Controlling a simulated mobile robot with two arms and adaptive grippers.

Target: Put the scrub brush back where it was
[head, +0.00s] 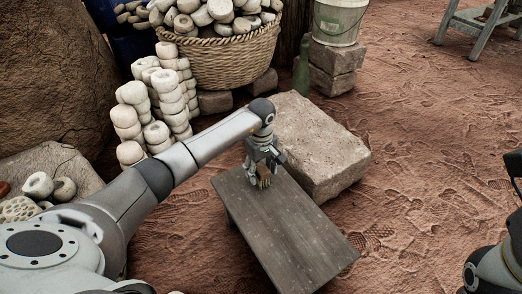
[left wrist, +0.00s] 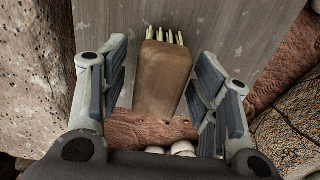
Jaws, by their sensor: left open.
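The scrub brush (left wrist: 163,78) shows in the left wrist view as a brown wooden block with pale bristles at its top end. It also shows in the head view (head: 264,179), small and brown, at the far end of a dark wooden table (head: 287,231). My left gripper (head: 262,168) is over that end of the table. In the left wrist view its fingers (left wrist: 160,88) are open, one on each side of the brush, with gaps visible. Whether the brush rests fully on the tabletop is hard to tell. My right gripper does not show; only parts of my right arm are at the right edge.
A large stone block (head: 318,140) stands close against the table's far right side. Stacked pale clay rings (head: 165,92) and a full wicker basket (head: 228,62) are behind. A green bottle (head: 301,72) and a bucket (head: 338,22) are at the back. The tabletop's near part is clear.

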